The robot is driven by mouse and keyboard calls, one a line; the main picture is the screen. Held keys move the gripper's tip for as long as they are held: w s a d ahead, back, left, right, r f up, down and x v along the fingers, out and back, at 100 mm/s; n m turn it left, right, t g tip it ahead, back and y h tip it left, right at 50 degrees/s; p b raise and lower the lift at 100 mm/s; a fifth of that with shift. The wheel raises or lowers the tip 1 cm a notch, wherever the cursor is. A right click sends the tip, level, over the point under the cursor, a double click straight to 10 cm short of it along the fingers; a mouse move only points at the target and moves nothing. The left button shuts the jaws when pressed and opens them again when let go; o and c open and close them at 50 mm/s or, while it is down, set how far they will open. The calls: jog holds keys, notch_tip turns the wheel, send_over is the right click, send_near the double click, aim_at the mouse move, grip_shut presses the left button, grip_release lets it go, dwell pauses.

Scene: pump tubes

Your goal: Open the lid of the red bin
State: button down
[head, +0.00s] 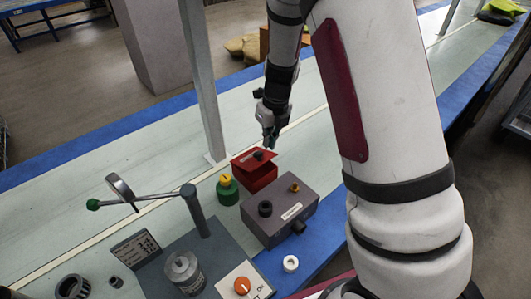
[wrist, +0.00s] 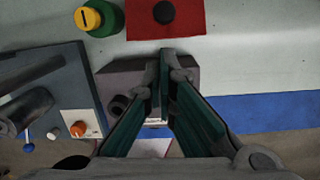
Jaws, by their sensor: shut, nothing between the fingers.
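The red bin (head: 262,181) stands on the pale bench top, behind the grey box. Its red lid (head: 246,161) has a black knob (head: 258,155) on top; I cannot tell surely whether the lid lies fully flat. In the wrist view the red lid (wrist: 190,25) and its knob (wrist: 164,12) are at the top edge, partly cut off. My gripper (head: 271,140) is above the bin, close to the knob in the head view. In the wrist view my gripper (wrist: 165,85) is shut and empty, its tips over the grey box's edge, apart from the knob.
A grey box (head: 280,215) with knobs stands in front of the bin. A green container with a yellow cap (head: 226,189) is to its left. A post with a lever (head: 195,210) and a control panel (head: 237,288) are further left. A metal upright (head: 203,90) rises behind.

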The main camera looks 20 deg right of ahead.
aim_at(264, 160)
jog(key=f, duration=0.3)
jog(key=w+f+b, duration=0.1)
jog(key=f, duration=0.5)
jog(key=shift+w+a+f, duration=0.15)
jog(key=shift+a+f, duration=0.2)
jog(key=shift+a, duration=0.05)
jog(key=shift+r, duration=0.1)
jog(key=shift+w+r+g, duration=0.25)
jog(key=shift+r+g, duration=0.1)
jog(key=shift+g, duration=0.05)
